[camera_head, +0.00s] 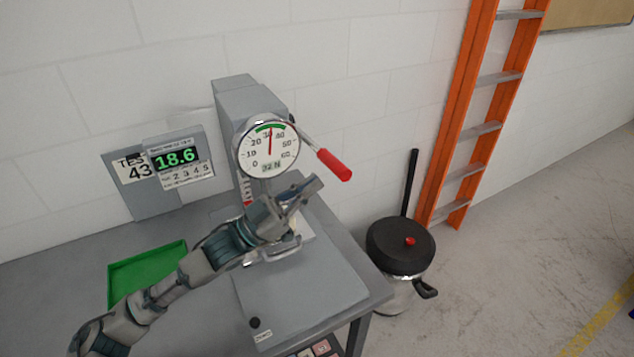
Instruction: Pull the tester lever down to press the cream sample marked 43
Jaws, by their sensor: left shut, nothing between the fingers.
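The tester (235,104) is a grey column standing on the table, with a round dial (267,149) on its front. The dial's needle points near 30, inside a green arc. The lever (332,164) has a red grip and slants down to the right of the dial. My left gripper (310,188) is shut and empty, below the dial and to the lower left of the red grip, apart from it. My left arm covers the space under the dial. The cream sample (296,222) shows only as a pale edge behind the gripper. My right gripper is not in view.
A panel (135,168) reads TEST 43, and its green display (176,158) shows 18.6. A green tray (146,267) lies on the grey table at left. Right of the table stand a lidded pot (400,250) and an orange ladder (455,120).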

